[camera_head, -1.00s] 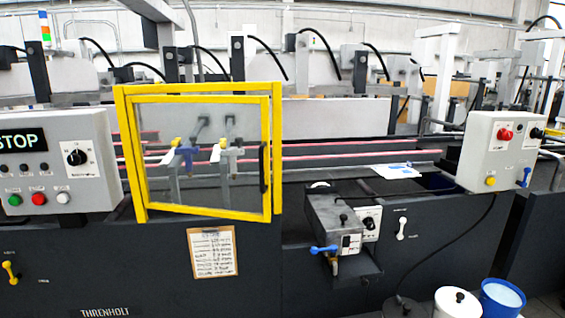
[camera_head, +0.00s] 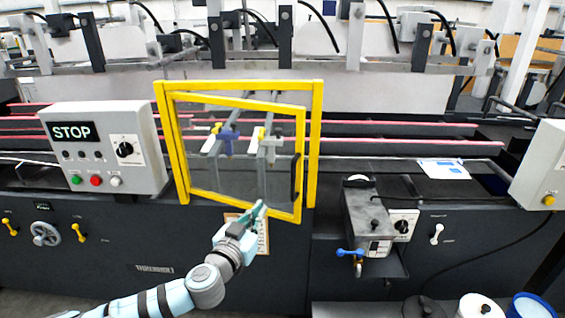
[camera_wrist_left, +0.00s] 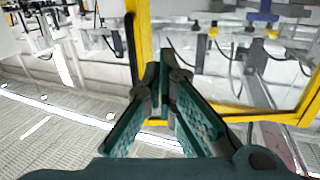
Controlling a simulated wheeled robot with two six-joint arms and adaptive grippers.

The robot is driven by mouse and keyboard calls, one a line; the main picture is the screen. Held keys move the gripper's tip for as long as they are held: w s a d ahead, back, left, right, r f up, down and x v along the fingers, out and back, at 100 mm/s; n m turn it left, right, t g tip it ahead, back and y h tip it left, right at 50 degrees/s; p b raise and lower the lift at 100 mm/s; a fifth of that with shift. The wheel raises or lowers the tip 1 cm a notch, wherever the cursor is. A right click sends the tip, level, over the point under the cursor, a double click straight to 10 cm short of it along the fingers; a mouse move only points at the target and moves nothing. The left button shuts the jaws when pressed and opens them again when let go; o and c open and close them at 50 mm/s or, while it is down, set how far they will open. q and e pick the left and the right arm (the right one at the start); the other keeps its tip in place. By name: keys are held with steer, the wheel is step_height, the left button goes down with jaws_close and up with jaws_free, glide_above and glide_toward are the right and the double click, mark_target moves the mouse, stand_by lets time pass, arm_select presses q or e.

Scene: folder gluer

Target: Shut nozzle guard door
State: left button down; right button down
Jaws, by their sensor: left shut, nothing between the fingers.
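The nozzle guard door (camera_head: 236,103) is a clear pane in a yellow frame, with a black handle (camera_head: 296,177) on its right side. It stands slightly ajar, its lower right corner out in front of the fixed yellow frame (camera_head: 315,130). My left gripper (camera_head: 260,210) is shut and empty, in front of the door's lower edge, left of the handle. In the left wrist view the shut fingertips (camera_wrist_left: 163,58) are close to the yellow door frame (camera_wrist_left: 143,35); I cannot tell whether they touch. The black handle (camera_wrist_left: 130,40) also shows there. My right gripper is not in view.
A grey control box (camera_head: 103,150) with a STOP display stands left of the door. A metal unit with a blue lever (camera_head: 350,253) juts out at the lower right. A paper sheet (camera_head: 262,235) hangs below the door, partly behind my gripper.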

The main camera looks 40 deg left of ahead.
arm_select(q)
steer(key=r, duration=0.2)
steer(key=p, duration=0.1)
glide_toward(286, 175)
steer(key=x, duration=0.5)
steer(key=shift+w+a+r, duration=0.1)
steer(key=shift+w+a, duration=0.05)
steer(key=shift+w, duration=0.15)
steer(key=shift+w+a+p, duration=0.25)
steer(key=shift+w+p, duration=0.05)
steer(key=shift+w, duration=0.35)
